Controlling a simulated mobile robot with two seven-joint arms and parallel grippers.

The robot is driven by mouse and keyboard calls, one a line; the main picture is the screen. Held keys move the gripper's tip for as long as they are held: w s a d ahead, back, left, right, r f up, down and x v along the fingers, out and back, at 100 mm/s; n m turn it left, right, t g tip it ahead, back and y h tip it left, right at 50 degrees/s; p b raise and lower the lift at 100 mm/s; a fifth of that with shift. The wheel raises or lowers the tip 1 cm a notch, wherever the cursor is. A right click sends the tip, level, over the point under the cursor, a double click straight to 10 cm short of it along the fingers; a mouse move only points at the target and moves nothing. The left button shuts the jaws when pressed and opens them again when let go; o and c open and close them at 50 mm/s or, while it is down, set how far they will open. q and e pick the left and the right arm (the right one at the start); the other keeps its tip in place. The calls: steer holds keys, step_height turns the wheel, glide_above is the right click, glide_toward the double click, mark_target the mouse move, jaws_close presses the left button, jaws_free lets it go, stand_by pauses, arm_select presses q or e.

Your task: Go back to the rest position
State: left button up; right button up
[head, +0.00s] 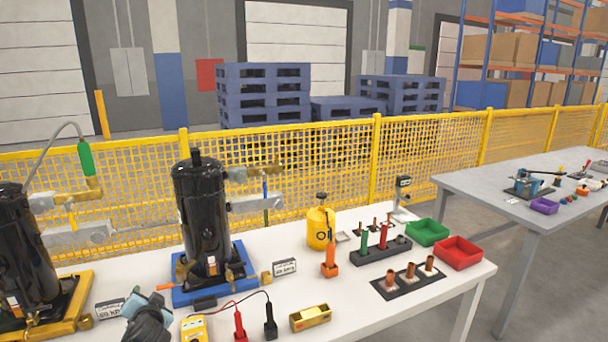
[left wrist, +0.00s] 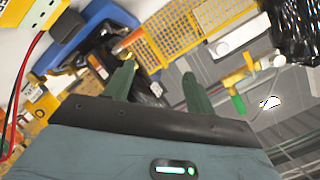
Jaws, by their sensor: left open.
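My left gripper (head: 146,312) is low at the left of the head view, over the front of the white table, between the two black compressors. In the left wrist view its two green fingers (left wrist: 158,84) stand apart with nothing held between them. One black compressor (head: 201,215) stands upright on a blue base (head: 215,290). The other black compressor (head: 25,240) stands on a yellow base (head: 60,318) at the left edge. My right gripper is in neither view.
A yellow multimeter (head: 194,328) with red and black leads lies close right of my left gripper. A yellow bottle (head: 320,228), a green bin (head: 427,233) and a red bin (head: 459,253) stand on the white table (head: 345,290). A yellow mesh fence (head: 330,160) runs behind.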

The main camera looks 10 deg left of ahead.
arm_select(q)
steer(key=w+d+r+t+h, duration=0.2)
steer(key=w+d+t+h, duration=0.2)
steer(key=d+h, duration=0.4)
steer(key=s+d+f+m+g, duration=0.1)
steer(key=s+d+f, duration=0.2)
steer(key=s+f, duration=0.25)
steer(key=s+d+f+g, duration=0.1)
steer(key=s+d+f, duration=0.3)
steer(key=f, duration=0.2)
steer(key=s+d+f+g+h, duration=0.1)
steer(key=s+d+f, duration=0.2)
steer(key=s, duration=0.9)
steer(key=s+d+f+n+g+h, duration=0.1)
steer(key=s+d+f, duration=0.3)
steer(key=s, duration=0.7)
steer(key=s+d+f+g, duration=0.2)
steer(key=s+d+f, duration=0.2)
steer(key=s, duration=0.8)
steer(key=shift+s+d+f+g+h, duration=0.15)
steer(key=shift+s+d+g+h, duration=0.2)
steer(key=shift+d, duration=0.3)
steer(key=shift+s, duration=0.1)
